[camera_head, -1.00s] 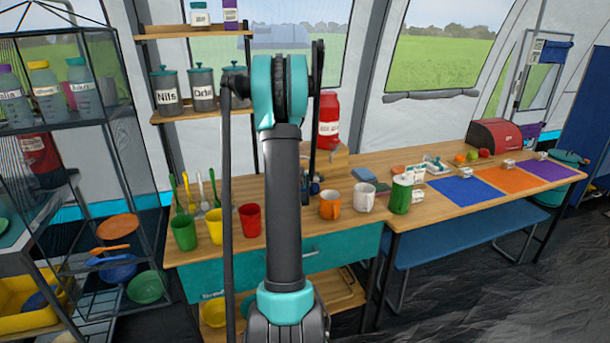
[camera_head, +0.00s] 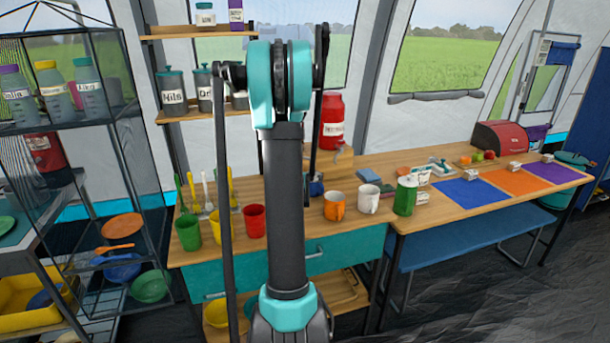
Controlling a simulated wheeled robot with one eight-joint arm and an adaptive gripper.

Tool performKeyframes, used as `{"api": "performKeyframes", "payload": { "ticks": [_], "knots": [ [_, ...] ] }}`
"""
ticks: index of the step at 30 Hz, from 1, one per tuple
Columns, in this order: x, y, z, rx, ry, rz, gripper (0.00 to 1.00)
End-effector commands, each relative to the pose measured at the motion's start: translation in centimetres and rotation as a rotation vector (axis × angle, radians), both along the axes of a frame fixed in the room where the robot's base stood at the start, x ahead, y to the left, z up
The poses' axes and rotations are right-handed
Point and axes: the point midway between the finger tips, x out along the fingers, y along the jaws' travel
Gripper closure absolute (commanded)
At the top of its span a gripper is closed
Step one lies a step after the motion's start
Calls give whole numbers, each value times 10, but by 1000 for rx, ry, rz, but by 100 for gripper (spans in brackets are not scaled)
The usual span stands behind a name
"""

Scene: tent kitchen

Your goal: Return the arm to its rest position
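My arm stands upright in the middle of the view, with a dark grey link and teal joints at its top and base. It rises in front of the kitchen table (camera_head: 455,215) and hides part of the table and the shelf behind. My gripper cannot be made out; it is hidden behind the arm or out of the picture. I cannot tell whether it holds anything.
A black rack (camera_head: 60,128) stands left. A blue bench (camera_head: 440,255) is under the table.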

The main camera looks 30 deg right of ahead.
Motion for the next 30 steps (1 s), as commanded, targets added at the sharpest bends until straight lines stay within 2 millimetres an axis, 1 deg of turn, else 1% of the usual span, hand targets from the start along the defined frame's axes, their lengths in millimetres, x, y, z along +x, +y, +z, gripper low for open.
{"api": "performKeyframes", "payload": {
  "ticks": [9,13,17,24,30],
  "knots": [
    [0,1,0,0,0,1,10],
    [2,-2,-2,0,0,-1,10],
    [6,-12,-7,0,-1,-11,10],
    [17,-36,-22,0,-1,-35,10],
    [22,-48,-29,-1,-1,-46,10]
  ]
}}
